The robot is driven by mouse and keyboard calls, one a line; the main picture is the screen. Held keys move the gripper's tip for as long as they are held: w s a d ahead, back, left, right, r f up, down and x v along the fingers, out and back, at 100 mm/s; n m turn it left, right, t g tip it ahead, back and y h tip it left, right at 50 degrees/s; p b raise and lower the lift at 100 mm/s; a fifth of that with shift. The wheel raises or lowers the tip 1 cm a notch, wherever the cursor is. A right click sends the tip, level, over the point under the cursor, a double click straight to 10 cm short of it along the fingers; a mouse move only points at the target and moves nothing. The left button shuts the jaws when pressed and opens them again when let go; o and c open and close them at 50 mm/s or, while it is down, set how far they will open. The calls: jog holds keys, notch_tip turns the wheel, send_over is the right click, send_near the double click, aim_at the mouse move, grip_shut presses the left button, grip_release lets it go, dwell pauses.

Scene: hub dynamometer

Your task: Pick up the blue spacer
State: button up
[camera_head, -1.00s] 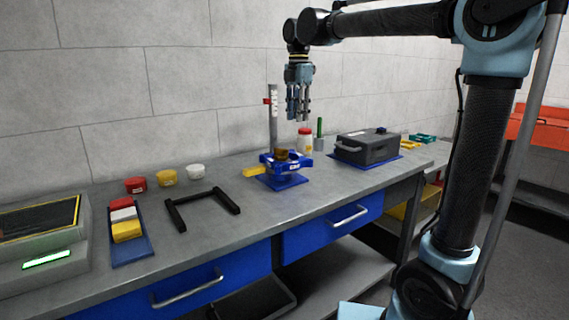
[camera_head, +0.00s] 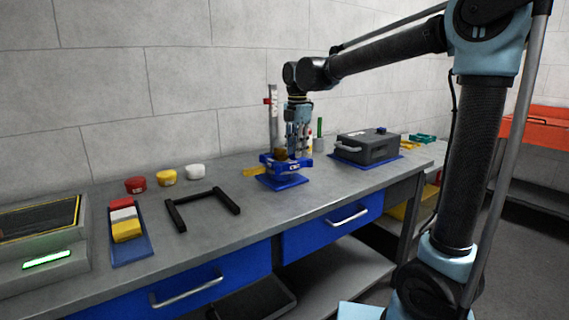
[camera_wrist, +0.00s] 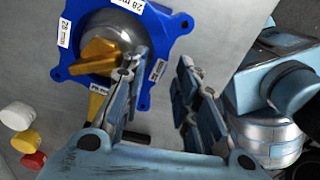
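A blue square piece (camera_head: 284,163) with white labels, one reading "28 mm", is raised above a blue base plate (camera_head: 285,182) on the bench. It best fits the blue spacer, but I cannot be sure. In the wrist view the blue square piece (camera_wrist: 68,73) surrounds a metal hub (camera_wrist: 112,27) with an orange-yellow part on it. My gripper (camera_head: 298,150) points down close above its right side. In the wrist view my gripper (camera_wrist: 163,65) has its fingers apart with nothing between them. One finger overlaps the piece's edge in view; I cannot tell whether they touch.
A grey post (camera_head: 273,117) stands behind the fixture. A dark case (camera_head: 366,147) sits to the right. A black U-shaped frame (camera_head: 203,209), a blue tray (camera_head: 142,249) with red, white and yellow blocks, and several round caps (camera_head: 167,177) lie left.

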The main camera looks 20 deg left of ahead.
aim_at(297, 161)
jog(key=shift+w+f, duration=0.2)
jog(key=shift+f, duration=2.3)
grip_shut()
